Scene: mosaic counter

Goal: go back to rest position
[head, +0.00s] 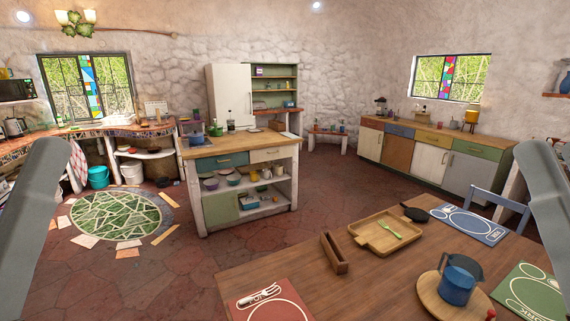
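The task names no object. Grey links of my two arms stand raised at the left and right edges of the head view. Neither gripper shows in this view, so I cannot see whether they hold anything. A wooden table (325,283) lies in front at the lower right. On it are a wooden tray (372,236) with a green fork (390,230), a narrow brown box (334,254), and a blue pot (457,285) on a round wooden board (430,294).
A red placemat (270,303), a blue placemat (469,224) and a green placemat (530,291) lie on the table. A blue chair (499,203) stands behind it. A kitchen island (240,157) stands mid-room. Open floor (190,262) lies left of the table.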

